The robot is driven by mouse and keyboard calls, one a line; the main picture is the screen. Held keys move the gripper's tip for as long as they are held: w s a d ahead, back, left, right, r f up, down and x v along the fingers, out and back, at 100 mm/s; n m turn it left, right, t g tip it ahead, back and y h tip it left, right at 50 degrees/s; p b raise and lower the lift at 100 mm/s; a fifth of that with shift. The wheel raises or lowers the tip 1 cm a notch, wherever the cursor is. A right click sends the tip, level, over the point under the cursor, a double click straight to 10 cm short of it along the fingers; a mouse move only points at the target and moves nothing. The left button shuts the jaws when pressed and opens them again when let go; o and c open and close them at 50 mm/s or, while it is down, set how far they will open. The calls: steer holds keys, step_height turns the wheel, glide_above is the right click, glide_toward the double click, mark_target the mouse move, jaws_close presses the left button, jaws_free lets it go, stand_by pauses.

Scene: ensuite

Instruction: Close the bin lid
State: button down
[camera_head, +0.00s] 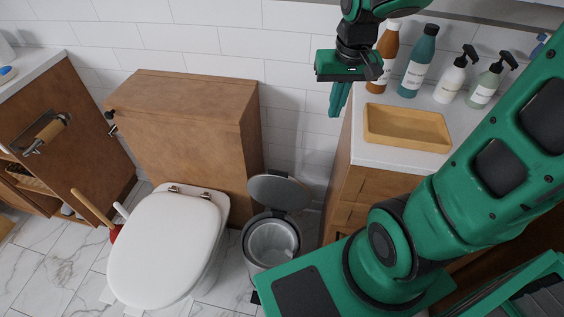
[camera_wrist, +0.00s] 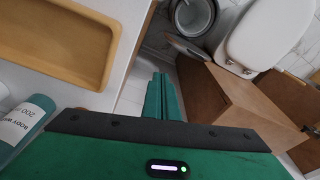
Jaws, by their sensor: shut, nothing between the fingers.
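The bin (camera_head: 270,243) stands on the floor between the toilet and the wooden vanity. Its grey round lid (camera_head: 279,192) is raised and leans back toward the wall, so the inside of the bin shows. In the wrist view the bin (camera_wrist: 192,17) is at the top, with its lid (camera_wrist: 188,46) edge-on just below it. My gripper (camera_head: 338,100) is shut and empty, pointing down, high above and behind the bin to its right, near the vanity's left edge. Its green fingers also show in the wrist view (camera_wrist: 163,97), apart from the bin and lid.
The white toilet (camera_head: 165,248) is left of the bin, with a wooden cistern box (camera_head: 185,120) behind it. The vanity top (camera_head: 385,158) at right holds a wooden tray (camera_head: 407,128) and several bottles (camera_head: 418,62).

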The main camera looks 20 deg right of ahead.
steer(key=w+a+f+m+g+y, duration=0.1)
steer(key=w+a+f+m+g, duration=0.15)
steer(key=w+f, duration=0.5)
steer(key=w+a+f+m+g+y, duration=0.1)
steer(key=w+a+f, duration=0.3)
steer(key=w+f, duration=0.4)
steer(key=shift+s+a+f, duration=0.55)
steer(key=shift+s+f, duration=0.5)
steer(key=shift+f, duration=0.85)
steer(key=shift+s+a+f, duration=0.5)
steer(key=shift+s+f, duration=0.55)
steer(key=shift+f, duration=0.85)
steer(key=shift+s+a+f, duration=0.55)
steer(key=shift+s+f, duration=0.5)
steer(key=shift+f, duration=0.85)
